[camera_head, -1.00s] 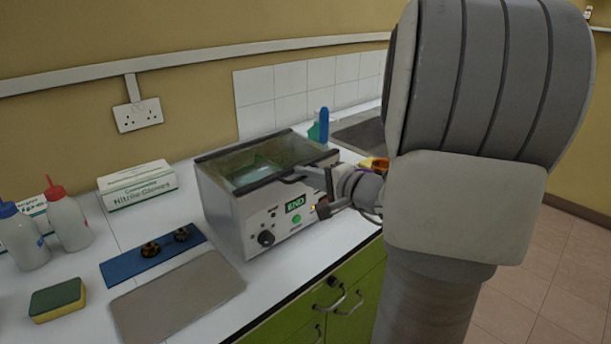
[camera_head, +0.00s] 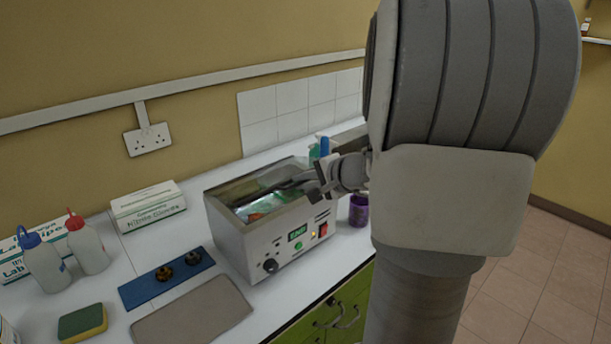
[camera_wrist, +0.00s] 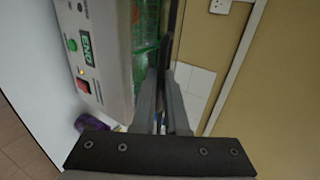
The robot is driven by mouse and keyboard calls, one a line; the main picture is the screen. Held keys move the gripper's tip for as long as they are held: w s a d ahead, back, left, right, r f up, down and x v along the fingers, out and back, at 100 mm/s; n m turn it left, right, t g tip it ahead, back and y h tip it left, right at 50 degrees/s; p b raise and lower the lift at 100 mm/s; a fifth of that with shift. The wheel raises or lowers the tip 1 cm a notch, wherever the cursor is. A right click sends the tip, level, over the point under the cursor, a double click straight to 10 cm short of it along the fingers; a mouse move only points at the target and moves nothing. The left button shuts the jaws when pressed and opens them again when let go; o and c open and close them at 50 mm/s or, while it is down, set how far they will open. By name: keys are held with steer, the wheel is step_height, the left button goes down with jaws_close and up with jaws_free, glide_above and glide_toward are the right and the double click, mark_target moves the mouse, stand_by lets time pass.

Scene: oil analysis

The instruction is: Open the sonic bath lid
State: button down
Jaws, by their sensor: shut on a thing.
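The sonic bath (camera_head: 285,245) is a grey metal box on the white counter, with a knob, a green END display and a red switch on its front. Its green-tinted inside shows through the top. Its dark lid (camera_wrist: 173,28) appears nearly edge-on in the wrist view, raised at an angle from the bath front (camera_wrist: 95,50). My gripper (camera_head: 314,184) is above the right part of the bath. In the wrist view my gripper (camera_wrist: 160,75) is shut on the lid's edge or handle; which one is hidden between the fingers.
A purple container (camera_head: 359,210) stands right of the bath, with a blue-topped bottle (camera_head: 324,147) behind. A blue holder (camera_head: 167,280), a grey mat (camera_head: 193,315), a glove box (camera_head: 148,205) and wash bottles (camera_head: 88,245) lie to the left. The wall is close behind.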

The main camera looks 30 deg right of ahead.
steer(key=w+a+r+g+p, duration=0.2)
steer(key=w+r+p, duration=1.2)
steer(key=w+r, duration=0.1)
steer(key=w+a+g+h+p, duration=0.1)
steer(key=w+g+p, duration=0.2)
steer(key=w, duration=0.6)
steer(key=shift+a+g+p, duration=0.2)
steer(key=shift+g+p, duration=0.15)
steer(key=shift+g, duration=0.45)
steer(key=shift+w, duration=0.1)
steer(key=c, duration=1)
jaws_free()
steer(key=shift+o, duration=0.2)
steer(key=shift+f, duration=0.1)
